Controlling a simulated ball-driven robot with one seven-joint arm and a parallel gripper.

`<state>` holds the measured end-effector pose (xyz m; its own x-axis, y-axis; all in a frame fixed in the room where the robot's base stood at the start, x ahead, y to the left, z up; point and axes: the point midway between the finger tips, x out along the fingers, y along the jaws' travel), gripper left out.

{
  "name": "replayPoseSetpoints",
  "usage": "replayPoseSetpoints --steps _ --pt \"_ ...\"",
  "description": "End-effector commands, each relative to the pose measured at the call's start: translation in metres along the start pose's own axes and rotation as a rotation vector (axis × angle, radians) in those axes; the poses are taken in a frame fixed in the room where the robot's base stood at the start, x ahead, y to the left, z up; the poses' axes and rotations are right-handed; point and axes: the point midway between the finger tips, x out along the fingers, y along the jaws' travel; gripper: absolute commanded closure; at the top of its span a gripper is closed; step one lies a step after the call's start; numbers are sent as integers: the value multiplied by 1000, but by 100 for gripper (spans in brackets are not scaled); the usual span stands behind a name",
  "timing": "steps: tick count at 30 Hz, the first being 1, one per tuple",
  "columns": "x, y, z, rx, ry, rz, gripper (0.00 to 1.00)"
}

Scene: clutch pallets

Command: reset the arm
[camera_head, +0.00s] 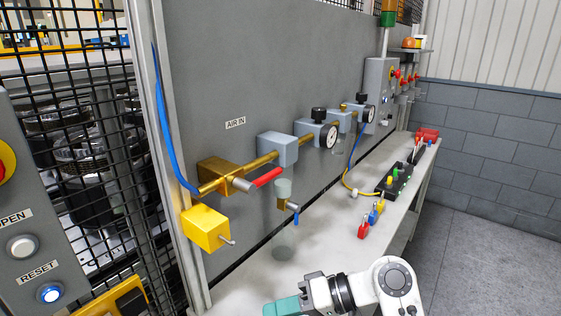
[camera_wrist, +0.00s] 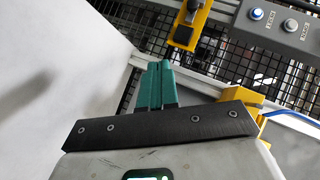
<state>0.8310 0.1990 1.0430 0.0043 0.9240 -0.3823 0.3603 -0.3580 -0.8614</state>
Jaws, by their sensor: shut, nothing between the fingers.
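My arm (camera_head: 392,290) enters the head view from the bottom right, low by the grey bench (camera_head: 225,296). My gripper (camera_head: 272,309) shows at the bottom edge as a teal part, cut off by the frame. In the wrist view my gripper (camera_wrist: 158,66) has its two teal fingers together, shut with nothing between them. They point toward the mesh guard and a yellow bracket.
Padlocks (camera_head: 364,229) and a black strip (camera_head: 395,182) lie on the bench. A control box (camera_head: 30,215) and mesh guard (camera_head: 90,120) stand left.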

Motion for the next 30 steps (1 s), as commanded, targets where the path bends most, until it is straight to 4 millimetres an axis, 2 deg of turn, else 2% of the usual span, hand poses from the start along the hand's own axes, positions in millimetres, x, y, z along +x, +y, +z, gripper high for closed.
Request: replayPoseSetpoints --steps 5,10,14,16,22,26,30 --pt "-3 26 18 8 41 89 100" --pt "-12 57 45 16 89 218 100" --pt "-25 85 73 26 128 351 100" --pt "-37 102 95 31 149 443 100" --pt "-95 141 172 48 191 781 100" --pt "-138 148 218 53 190 982 100" --pt "-182 145 260 56 174 1173 100"
